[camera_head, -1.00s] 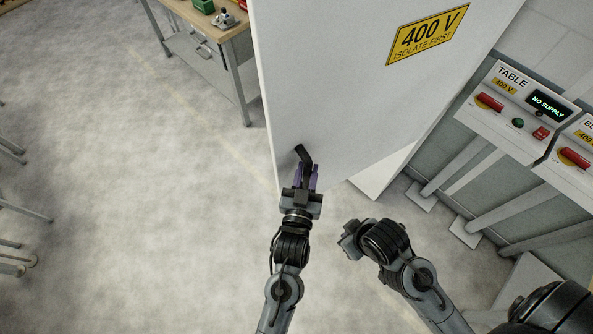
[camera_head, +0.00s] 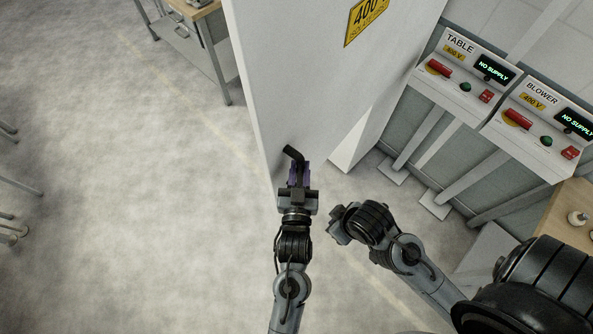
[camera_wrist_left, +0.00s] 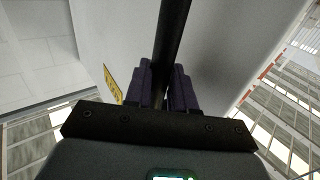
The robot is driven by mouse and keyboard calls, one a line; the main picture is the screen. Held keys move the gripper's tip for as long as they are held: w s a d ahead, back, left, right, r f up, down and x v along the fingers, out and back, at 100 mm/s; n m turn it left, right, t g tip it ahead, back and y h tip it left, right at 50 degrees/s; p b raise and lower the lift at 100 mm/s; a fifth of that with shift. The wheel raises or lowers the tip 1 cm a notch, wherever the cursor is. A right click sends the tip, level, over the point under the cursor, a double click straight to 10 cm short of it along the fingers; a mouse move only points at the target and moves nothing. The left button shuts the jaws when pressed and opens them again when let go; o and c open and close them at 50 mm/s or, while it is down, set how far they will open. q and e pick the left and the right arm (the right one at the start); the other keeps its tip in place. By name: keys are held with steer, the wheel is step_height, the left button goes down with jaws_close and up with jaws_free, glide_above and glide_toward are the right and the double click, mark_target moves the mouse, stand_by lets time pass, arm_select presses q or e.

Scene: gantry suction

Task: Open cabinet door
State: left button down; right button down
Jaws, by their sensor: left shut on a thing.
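The cabinet door (camera_head: 300,60) is a large white panel with a yellow 400 V sign (camera_head: 366,18). It stands swung open at an angle, with the white cabinet's lower part (camera_head: 352,150) seen behind it at right. A black bent door handle (camera_head: 293,152) sticks out near its lower left edge. My left gripper (camera_head: 299,175) is at the handle, its purple fingers shut on it. In the left wrist view the black handle bar (camera_wrist_left: 172,40) runs between the fingers (camera_wrist_left: 160,85). My right gripper (camera_head: 338,224) is away from the door at right; its fingertips are not clear.
Two control panels stand at the right, TABLE (camera_head: 466,68) and BLOWER (camera_head: 540,115), both reading NO SUPPLY. A workbench (camera_head: 190,30) is at the upper left and a wooden table (camera_head: 575,215) at the right edge.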

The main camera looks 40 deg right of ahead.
arm_select(q)
steer(key=shift+s+d+f, duration=0.25)
steer(key=shift+s+d, duration=0.2)
arm_select(e)
steer(key=shift+s, duration=0.1)
steer(key=shift+a, duration=0.1)
arm_select(q)
steer(key=c, duration=1.3)
jaws_free()
steer(key=shift+c, duration=0.2)
steer(key=shift+o, duration=1.2)
steer(key=shift+w+d+r, duration=0.1)
steer(key=shift+d, duration=0.1)
steer(key=shift+o, duration=0.4)
steer(key=shift+w+d+r, duration=0.1)
steer(key=shift+d, duration=0.05)
arm_select(e)
steer(key=shift+d+r, duration=0.15)
steer(key=shift+d, duration=0.2)
arm_select(q)
steer(key=shift+a, duration=0.25)
arm_select(e)
steer(key=shift+d, duration=0.1)
